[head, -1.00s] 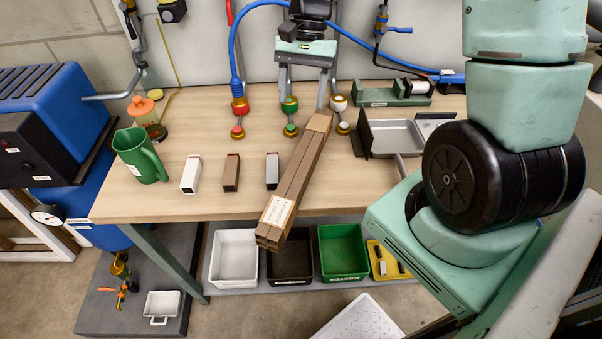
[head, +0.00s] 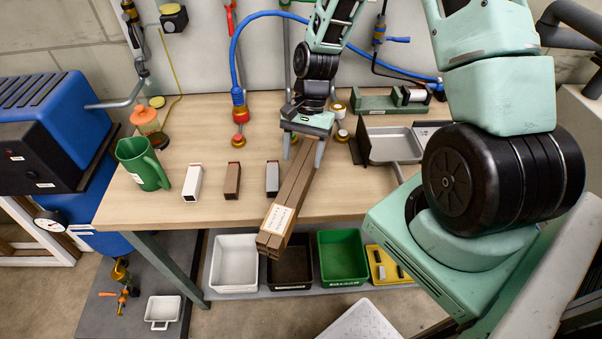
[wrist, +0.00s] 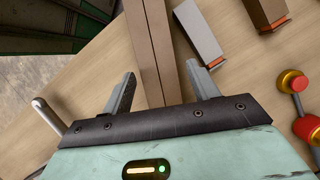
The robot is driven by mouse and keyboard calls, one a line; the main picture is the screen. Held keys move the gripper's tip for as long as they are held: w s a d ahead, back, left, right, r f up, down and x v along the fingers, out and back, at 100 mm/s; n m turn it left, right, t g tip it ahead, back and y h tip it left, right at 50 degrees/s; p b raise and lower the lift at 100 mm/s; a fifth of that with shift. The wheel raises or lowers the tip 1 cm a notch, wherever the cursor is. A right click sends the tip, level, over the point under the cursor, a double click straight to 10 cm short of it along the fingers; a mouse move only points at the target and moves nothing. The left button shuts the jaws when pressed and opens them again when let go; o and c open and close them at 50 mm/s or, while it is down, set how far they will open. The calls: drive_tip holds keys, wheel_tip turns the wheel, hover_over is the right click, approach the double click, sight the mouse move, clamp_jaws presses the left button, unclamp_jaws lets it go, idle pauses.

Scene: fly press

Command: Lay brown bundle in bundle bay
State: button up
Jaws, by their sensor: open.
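The brown bundle (head: 292,195) is a set of long brown bars with a pale label near its front end. It lies slanted across the wooden table, its labelled end sticking out past the front edge. My gripper (head: 304,155) is open above the bundle's back half, one finger to each side. In the wrist view the bundle (wrist: 151,45) runs between the two spread fingers (wrist: 160,70), with gaps showing beside it. My gripper hides part of its far end. I cannot tell which place is the bundle bay.
White (head: 192,182), brown (head: 232,180) and grey (head: 272,178) blocks stand left of the bundle. A green jug (head: 143,163) is farther left. A metal tray (head: 393,145) sits to the right. Below the front edge are white (head: 234,262), dark (head: 290,274) and green (head: 342,257) bins.

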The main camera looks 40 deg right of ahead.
sight(302, 167)
drive_tip(key=x, duration=0.2)
drive_tip(key=p+x, duration=0.1)
drive_tip(key=x, duration=0.1)
drive_tip(key=shift+s+a+r+p, duration=0.1)
drive_tip(key=shift+s+r+p, duration=0.05)
drive_tip(key=shift+s+p, duration=0.15)
drive_tip(key=shift+a+f, duration=0.15)
drive_tip(key=shift+f, duration=0.5)
drive_tip(key=shift+c, duration=0.3)
clamp_jaws()
drive_tip(key=shift+r, duration=0.1)
wheel_tip(302, 167, up, 8)
drive_tip(key=shift+r+b, duration=0.15)
drive_tip(key=shift+b, duration=0.6)
drive_tip(key=shift+r, duration=0.8)
drive_tip(key=shift+s, duration=0.1)
